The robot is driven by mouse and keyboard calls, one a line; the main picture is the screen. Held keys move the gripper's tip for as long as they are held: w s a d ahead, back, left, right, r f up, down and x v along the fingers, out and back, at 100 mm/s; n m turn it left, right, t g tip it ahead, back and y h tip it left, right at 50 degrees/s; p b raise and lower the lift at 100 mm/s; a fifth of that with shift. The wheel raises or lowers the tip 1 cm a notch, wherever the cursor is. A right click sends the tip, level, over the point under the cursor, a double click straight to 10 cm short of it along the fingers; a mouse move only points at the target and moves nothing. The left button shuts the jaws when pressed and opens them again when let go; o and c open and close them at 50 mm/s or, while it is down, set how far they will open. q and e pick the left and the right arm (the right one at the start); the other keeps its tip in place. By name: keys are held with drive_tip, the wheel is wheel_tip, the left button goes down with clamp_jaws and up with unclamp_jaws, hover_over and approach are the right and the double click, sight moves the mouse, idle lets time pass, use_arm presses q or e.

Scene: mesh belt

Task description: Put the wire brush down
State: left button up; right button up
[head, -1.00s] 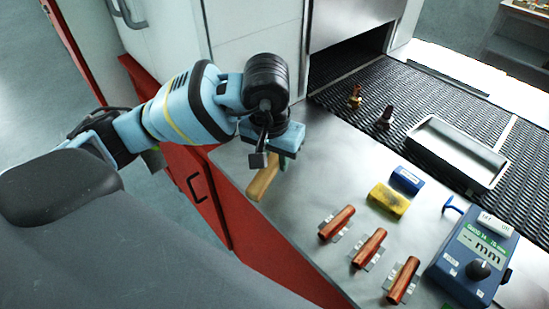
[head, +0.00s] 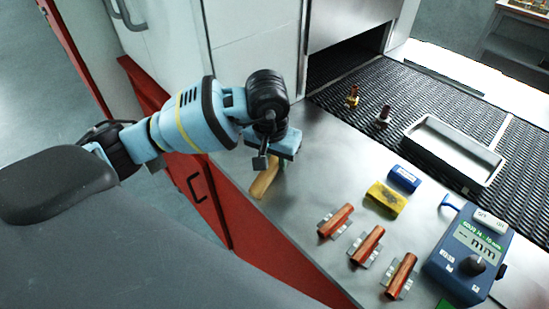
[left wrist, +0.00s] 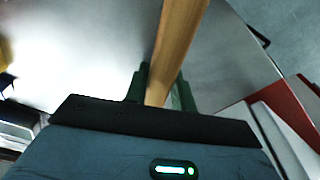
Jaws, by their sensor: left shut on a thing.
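The wire brush shows as a light wooden handle (head: 265,181) under my left gripper, near the left edge of the metal table. My left gripper (head: 280,165) is shut on it. In the left wrist view the wooden handle (left wrist: 177,45) runs up between the two green fingers of the gripper (left wrist: 160,88). The bristles are not seen in either view. Whether the brush touches the table top (head: 300,190) I cannot tell. My right gripper is not in view.
Several items lie to the right: red cylinders on metal holders (head: 368,246), a yellow block (head: 387,199), a blue block (head: 404,178) and a blue gauge (head: 467,254). Behind is the mesh belt (head: 390,85) with a metal tray (head: 453,150) and two small fittings. The table is bare around the brush.

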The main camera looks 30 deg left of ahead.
sight(271, 164)
use_arm(q)
drive_tip(key=shift+f, duration=0.1)
drive_tip(key=shift+f, duration=0.1)
drive_tip(key=o, duration=1)
drive_tip(key=shift+c, duration=0.2)
drive_tip(key=shift+r, duration=0.45)
wheel_tip(271, 164, up, 11)
drive_tip(key=s, duration=0.2)
drive_tip(key=shift+r, duration=0.2)
